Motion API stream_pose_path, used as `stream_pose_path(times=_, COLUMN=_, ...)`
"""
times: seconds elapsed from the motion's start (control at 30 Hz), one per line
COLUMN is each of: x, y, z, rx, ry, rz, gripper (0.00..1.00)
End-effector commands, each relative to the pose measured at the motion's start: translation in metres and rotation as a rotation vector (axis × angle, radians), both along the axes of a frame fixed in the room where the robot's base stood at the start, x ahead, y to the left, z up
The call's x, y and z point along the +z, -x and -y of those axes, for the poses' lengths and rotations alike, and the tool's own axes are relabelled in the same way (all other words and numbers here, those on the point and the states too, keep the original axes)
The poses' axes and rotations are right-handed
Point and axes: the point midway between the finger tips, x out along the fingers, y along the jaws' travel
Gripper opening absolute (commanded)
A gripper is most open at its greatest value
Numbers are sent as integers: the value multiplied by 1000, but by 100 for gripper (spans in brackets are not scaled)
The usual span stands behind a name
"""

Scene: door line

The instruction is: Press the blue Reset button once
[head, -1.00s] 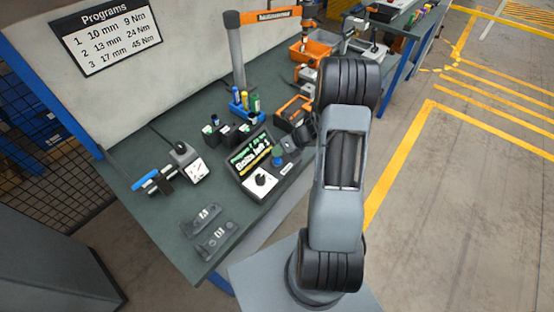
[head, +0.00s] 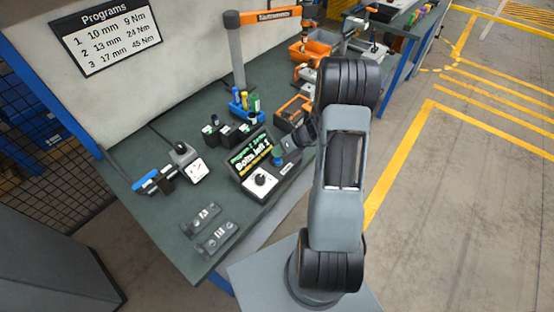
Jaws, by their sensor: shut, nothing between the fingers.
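A dark control box stands on the green bench, with a lit display (head: 250,151) that reads "Program" and "Bolts left"; its digits are too small to read surely. A white panel with a black knob (head: 261,180) is below the display. The blue button (head: 278,161) is on the box's right part, with a small green spot just above it. My gripper (head: 289,147) is shut and empty, reaching in from the right close above the box's right end, beside the button. I cannot tell whether it touches the box. My arm hides what lies behind it.
A white-faced gauge (head: 196,171) with a blue-handled tool stands left of the box. Two dark plates (head: 211,228) lie at the bench's front. Black boxes, a blue holder (head: 243,106) and orange bins (head: 310,50) stand behind. Open floor lies to the right.

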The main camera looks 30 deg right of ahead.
Motion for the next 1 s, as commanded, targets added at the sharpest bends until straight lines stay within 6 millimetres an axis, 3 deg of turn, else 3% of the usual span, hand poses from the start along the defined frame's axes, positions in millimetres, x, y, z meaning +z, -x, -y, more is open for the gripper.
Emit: stream_pose_path(times=1.0, x=-11, y=0, z=0, rx=0, ry=0, rz=0, gripper=0)
